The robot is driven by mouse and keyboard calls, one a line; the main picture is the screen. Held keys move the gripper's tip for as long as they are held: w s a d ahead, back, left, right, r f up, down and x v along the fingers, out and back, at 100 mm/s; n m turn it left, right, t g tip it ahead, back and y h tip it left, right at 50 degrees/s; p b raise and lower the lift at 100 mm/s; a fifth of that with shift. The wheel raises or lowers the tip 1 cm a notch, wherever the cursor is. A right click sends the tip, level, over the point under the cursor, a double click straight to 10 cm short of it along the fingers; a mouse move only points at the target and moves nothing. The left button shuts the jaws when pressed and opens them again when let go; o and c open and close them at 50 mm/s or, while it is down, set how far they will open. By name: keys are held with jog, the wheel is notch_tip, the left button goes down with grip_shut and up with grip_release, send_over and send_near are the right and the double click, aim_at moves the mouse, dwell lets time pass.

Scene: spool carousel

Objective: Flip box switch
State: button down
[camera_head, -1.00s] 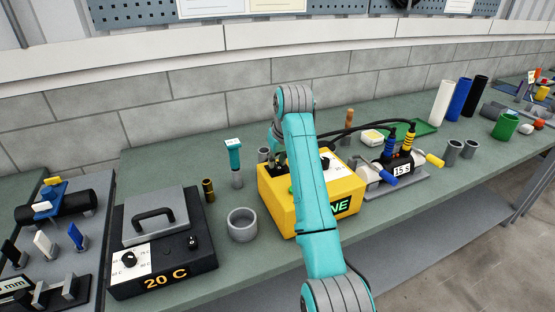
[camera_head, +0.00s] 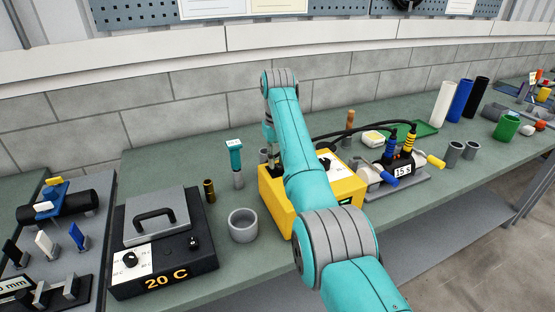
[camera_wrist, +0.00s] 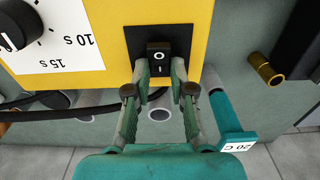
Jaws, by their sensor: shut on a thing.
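The yellow box (camera_head: 274,203) stands on the bench, partly hidden behind my arm in the head view. In the wrist view, its yellow face (camera_wrist: 120,20) carries a black rocker switch (camera_wrist: 158,57) with white O and I marks, set in a dark square plate. My gripper (camera_wrist: 160,72) has its two fingertips at either side of the switch's lower part, closed on it. In the head view the fingertips and the switch are hidden by my arm and the box.
A dial with time marks (camera_wrist: 15,25) sits beside the switch. A teal-handled tool marked 20 C (camera_wrist: 228,115) stands close to my gripper. A grey cup (camera_head: 243,226) and a black 20 C heater (camera_head: 165,245) stand left of the box; a 15 S device (camera_head: 402,168) stands right.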

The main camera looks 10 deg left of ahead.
aim_at(277, 165)
dwell(0.5)
jog(key=c, duration=1)
grip_release()
notch_tip(277, 165, up, 12)
